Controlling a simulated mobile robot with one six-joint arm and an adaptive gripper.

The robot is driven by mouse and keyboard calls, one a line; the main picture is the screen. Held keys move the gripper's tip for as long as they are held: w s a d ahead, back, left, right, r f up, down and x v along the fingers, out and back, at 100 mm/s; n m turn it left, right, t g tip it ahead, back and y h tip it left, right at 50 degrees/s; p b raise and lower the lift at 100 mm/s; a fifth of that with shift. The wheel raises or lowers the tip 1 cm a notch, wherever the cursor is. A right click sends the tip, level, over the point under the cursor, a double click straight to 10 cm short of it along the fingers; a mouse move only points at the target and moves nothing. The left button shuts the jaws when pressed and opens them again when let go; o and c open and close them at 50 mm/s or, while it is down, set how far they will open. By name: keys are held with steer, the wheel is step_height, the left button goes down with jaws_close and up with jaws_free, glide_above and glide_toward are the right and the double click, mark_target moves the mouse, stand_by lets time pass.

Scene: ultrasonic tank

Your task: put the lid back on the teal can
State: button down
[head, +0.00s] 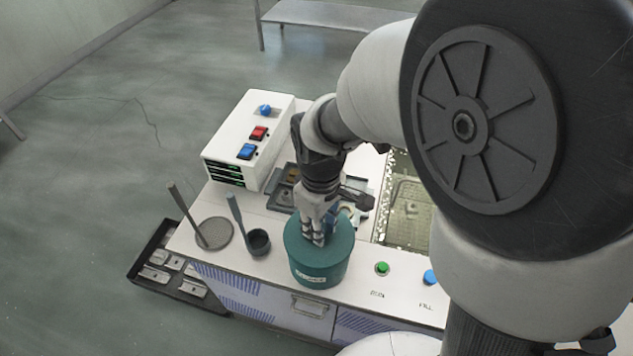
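The teal can (320,277) stands upright near the front edge of the white worktop, with a white label low on its front. A flat teal top, which looks like the lid (296,238), covers its mouth. I cannot tell whether it is fully seated. My gripper (318,240) points down from above, with its fingertips at the middle of this top. The fingers hide whatever is between them, so I cannot tell whether they are shut on a knob.
A mesh skimmer (215,233) and a dark ladle (259,243) lie left of the can. Behind stand a grey tray (283,198) and a white control box (236,130). The tank (407,205) is to the right, with green (382,268) and blue (430,277) buttons in front.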

steer(key=c, duration=1.3)
jaws_free()
steer(key=o, duration=0.5)
steer(key=shift+c, duration=0.2)
steer(key=shift+r+p, duration=3.05)
steer(key=shift+r, duration=0.5)
steer(key=shift+c, duration=0.2)
jaws_close()
